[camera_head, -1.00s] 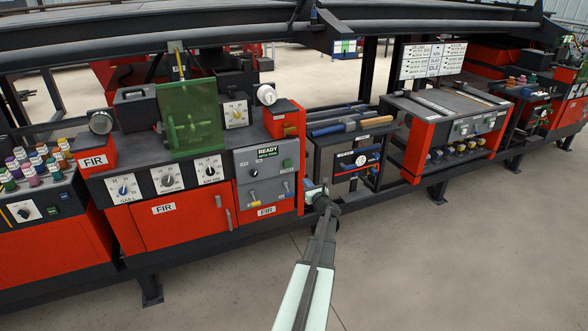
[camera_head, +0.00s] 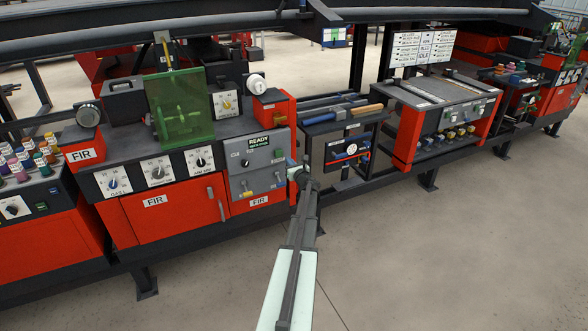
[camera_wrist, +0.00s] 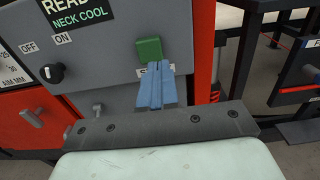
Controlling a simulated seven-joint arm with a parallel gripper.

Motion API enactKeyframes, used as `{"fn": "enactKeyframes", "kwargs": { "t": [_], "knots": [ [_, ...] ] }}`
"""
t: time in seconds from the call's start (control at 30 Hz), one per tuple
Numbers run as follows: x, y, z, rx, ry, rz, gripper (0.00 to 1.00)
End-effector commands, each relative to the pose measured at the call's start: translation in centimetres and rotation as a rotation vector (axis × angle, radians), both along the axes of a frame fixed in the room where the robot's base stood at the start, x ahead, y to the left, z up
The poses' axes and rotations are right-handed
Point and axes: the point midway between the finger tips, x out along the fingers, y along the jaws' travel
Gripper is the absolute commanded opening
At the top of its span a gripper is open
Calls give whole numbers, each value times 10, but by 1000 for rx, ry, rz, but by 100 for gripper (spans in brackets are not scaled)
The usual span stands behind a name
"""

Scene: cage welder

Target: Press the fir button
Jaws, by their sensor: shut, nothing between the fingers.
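The FIR station has a red cabinet (camera_head: 165,215) with a grey control panel (camera_head: 255,175) at its right end. A square green button (camera_wrist: 149,49) sits on this panel, right of the READY NECK COOL display (camera_wrist: 75,12); it also shows small in the head view (camera_head: 279,154). My gripper (camera_wrist: 159,66) is shut and empty, its blue fingers pointing at the panel. The fingertips appear just below the button's lower right edge, over a small label. I cannot tell whether they touch the button or panel. In the head view, my gripper (camera_head: 291,163) is close to the panel's right side.
A black ON/OFF knob (camera_wrist: 50,74) is left of the button. Small levers (camera_head: 246,190) are lower on the panel. A rack with a gauge (camera_head: 348,152) stands to the right. The floor in front (camera_head: 420,260) is clear.

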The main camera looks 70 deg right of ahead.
Motion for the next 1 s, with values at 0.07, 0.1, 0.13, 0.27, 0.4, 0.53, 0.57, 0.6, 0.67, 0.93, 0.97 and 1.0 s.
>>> {"fn": "enactKeyframes", "kwargs": {
  "t": [0.07,0.1,0.13,0.27,0.4,0.53,0.57,0.6,0.67,0.93,0.97,1.0],
  "knots": [
    [11,-12,-1,0,0,0,0],
    [15,-16,-1,0,0,0,0],
    [18,-19,-1,1,-1,0,0],
    [27,-28,-1,1,0,0,0],
    [33,-33,-1,1,0,-1,0],
    [35,-35,-1,1,0,-1,0],
    [35,-35,-1,1,0,-1,0],
    [35,-35,0,1,0,-1,0],
    [35,-34,0,1,0,-1,0],
    [39,-40,-1,1,0,0,0],
    [42,-42,-1,1,0,0,0],
    [45,-46,-1,1,-1,0,0]
  ]
}}
